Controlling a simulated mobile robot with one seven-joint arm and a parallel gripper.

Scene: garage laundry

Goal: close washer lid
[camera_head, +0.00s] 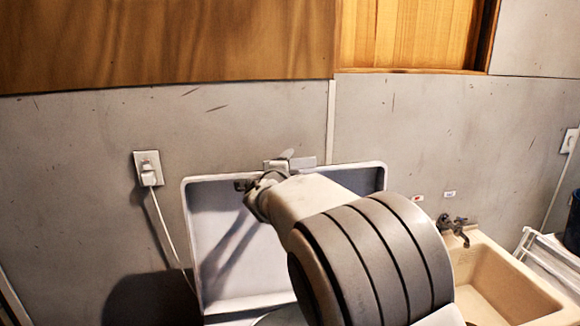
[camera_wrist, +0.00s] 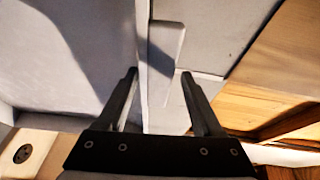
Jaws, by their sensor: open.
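The washer lid (camera_head: 235,250) is a pale grey panel with a raised rim. It stands open and upright against the back wall in the head view, with my arm hiding much of its right half. A small pale tab (camera_head: 305,161) sits at its top edge. My gripper (camera_head: 264,174) is at this top edge, partly hidden by its own wrist. In the wrist view, my gripper (camera_wrist: 160,76) is open, one dark finger on each side of the lid's rim (camera_wrist: 142,60). The tab (camera_wrist: 165,45) lies just beyond the fingertips. I cannot tell whether either finger touches the lid.
A wall outlet (camera_head: 148,168) with a plugged-in white cord is left of the lid. A beige sink (camera_head: 500,285) with a dark faucet (camera_head: 455,228) stands at the right. Wooden cabinets (camera_head: 170,40) hang above. The grey wall is close behind the lid.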

